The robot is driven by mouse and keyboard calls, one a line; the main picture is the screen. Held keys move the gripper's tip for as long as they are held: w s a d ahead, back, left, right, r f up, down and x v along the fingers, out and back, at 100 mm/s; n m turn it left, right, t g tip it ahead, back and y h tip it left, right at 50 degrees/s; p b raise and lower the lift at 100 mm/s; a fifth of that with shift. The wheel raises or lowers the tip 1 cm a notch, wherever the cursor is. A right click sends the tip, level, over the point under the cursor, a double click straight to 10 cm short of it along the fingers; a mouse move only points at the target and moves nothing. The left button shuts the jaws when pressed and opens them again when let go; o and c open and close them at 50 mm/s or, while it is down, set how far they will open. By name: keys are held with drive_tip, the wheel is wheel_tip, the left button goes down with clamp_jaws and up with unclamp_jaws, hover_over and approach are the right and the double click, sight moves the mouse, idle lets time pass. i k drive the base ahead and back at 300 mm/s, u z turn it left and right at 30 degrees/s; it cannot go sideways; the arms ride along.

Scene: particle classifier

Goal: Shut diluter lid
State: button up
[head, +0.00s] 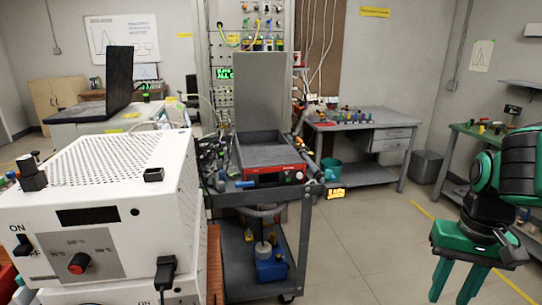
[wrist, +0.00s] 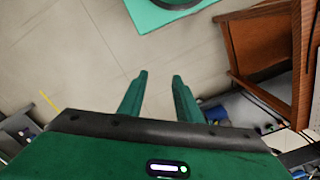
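The diluter appears to be the low dark box with a red front (head: 275,177) on the grey cart in the middle of the head view. Its grey lid (head: 262,92) stands upright at the back, so the box is open on top. My gripper (head: 455,288) hangs at the lower right of the head view, pointing down, well apart from the diluter and its lid. In the wrist view my gripper (wrist: 160,76) has its two fingers spread with bare floor between them. I cannot make out the diluter in the wrist view.
A large white instrument (head: 110,190) fills the left foreground. The grey cart (head: 312,200) has a lower shelf with a blue device (head: 271,267). A workbench (head: 365,122) stands behind. Floor between cart and gripper is clear. A wooden piece of furniture (wrist: 265,45) shows in the wrist view.

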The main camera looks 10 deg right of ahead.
sight(259, 77)
drive_tip(key=u, duration=0.1)
drive_tip(key=i, duration=0.15)
drive_tip(key=z, duration=2.25)
drive_tip(key=i, duration=1.95)
drive_tip(key=u, duration=2)
